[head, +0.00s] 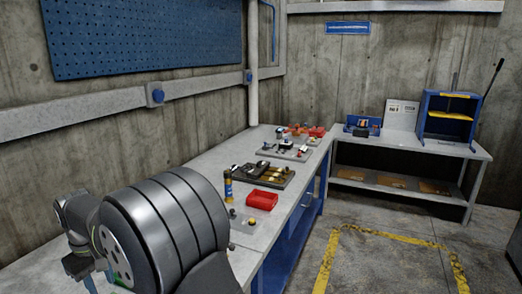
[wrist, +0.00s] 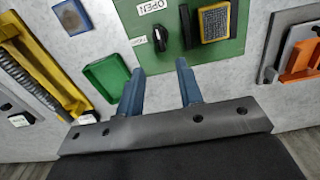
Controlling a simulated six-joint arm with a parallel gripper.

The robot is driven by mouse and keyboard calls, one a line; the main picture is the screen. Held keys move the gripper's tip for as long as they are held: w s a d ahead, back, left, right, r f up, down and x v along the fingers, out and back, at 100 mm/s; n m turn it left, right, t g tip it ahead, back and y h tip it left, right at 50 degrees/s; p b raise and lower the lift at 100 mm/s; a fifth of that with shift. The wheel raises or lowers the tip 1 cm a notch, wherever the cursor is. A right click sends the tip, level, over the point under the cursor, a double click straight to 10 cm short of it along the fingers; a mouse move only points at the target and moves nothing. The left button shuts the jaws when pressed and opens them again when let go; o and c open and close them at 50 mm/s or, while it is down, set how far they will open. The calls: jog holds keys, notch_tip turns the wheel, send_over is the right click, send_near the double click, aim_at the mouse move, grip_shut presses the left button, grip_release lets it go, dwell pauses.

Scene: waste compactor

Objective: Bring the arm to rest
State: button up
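My gripper (wrist: 160,68) shows in the wrist view with its two blue fingers apart and nothing between them. I cannot tell how far above the surface the fingers are. In the head view my arm is at the lower left, and my gripper (head: 101,280) is low, partly hidden by the large grey banded arm link in front.
In the head view, a red tray (head: 262,200) and several fixtures stand along the bench (head: 222,163). A blue press frame (head: 449,122) stands at the back right.

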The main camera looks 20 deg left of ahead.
notch_tip(320, 180, up, 7)
notch_tip(320, 180, down, 17)
jog(key=shift+f, duration=0.4)
jog(key=n, duration=0.5)
jog(key=shift+r+n, duration=0.1)
jog(key=shift+n, duration=2.2)
notch_tip(320, 180, up, 17)
jog(key=m, duration=0.9)
notch_tip(320, 180, down, 17)
jog(key=shift+f, duration=0.1)
